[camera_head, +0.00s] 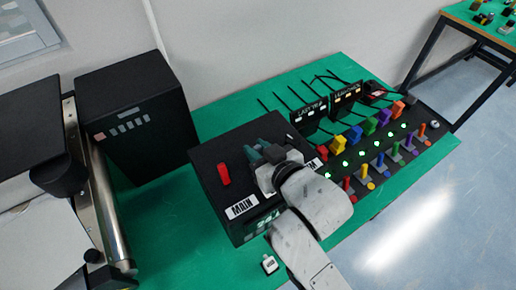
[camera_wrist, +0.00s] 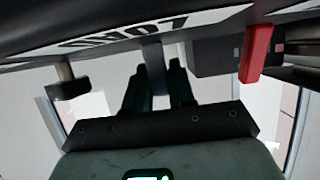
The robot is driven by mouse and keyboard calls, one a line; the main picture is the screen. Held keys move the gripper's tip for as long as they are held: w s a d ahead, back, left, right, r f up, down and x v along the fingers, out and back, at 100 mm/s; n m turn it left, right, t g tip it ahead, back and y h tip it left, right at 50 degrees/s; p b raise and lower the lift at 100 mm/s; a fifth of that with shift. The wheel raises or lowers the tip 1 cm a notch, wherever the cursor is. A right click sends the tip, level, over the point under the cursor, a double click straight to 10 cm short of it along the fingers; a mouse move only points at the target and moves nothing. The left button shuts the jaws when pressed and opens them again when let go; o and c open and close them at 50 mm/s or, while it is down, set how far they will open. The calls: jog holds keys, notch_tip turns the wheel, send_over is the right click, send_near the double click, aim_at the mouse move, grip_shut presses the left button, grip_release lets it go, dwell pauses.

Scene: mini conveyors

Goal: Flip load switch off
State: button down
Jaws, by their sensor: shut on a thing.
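The black control box (camera_head: 205,155) stands on the green table, with a white MAIN label (camera_head: 241,207) and a red switch lever (camera_head: 223,174) on top. My gripper (camera_head: 262,153) is over the box, right of that lever, and hides what it holds in the head view. In the wrist view my gripper (camera_wrist: 158,85) has its dark fingers on either side of the grey load switch lever (camera_wrist: 153,60), shut on it. The LOAD label (camera_wrist: 125,35) shows upside down beside it. A red lever (camera_wrist: 256,52) stands to the right there.
Right of the box, a black panel (camera_head: 437,130) carries several coloured switches and green lights. A dark cabinet (camera_head: 135,115) and a metal roller (camera_head: 95,185) stand left. A small white-topped item (camera_head: 269,264) is near the table's front.

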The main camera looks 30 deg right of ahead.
jog(key=shift+f, duration=0.15)
jog(key=shift+f+b, duration=0.1)
jog(key=shift+b, duration=0.65)
jog(key=shift+s+f+t+b, duration=0.1)
jog(key=shift+s+t+b, duration=0.15)
jog(key=shift+t+b, duration=0.75)
jog(key=shift+s+b, duration=0.1)
jog(key=shift+b, duration=1.15)
jog(key=shift+s+r+t+b, duration=0.15)
jog(key=shift+r+t+b, duration=0.3)
jog(key=shift+t+b, duration=0.1)
jog(key=c, duration=1)
grip_release()
jog(key=shift+c, duration=0.2)
jog(key=shift+s, duration=0.1)
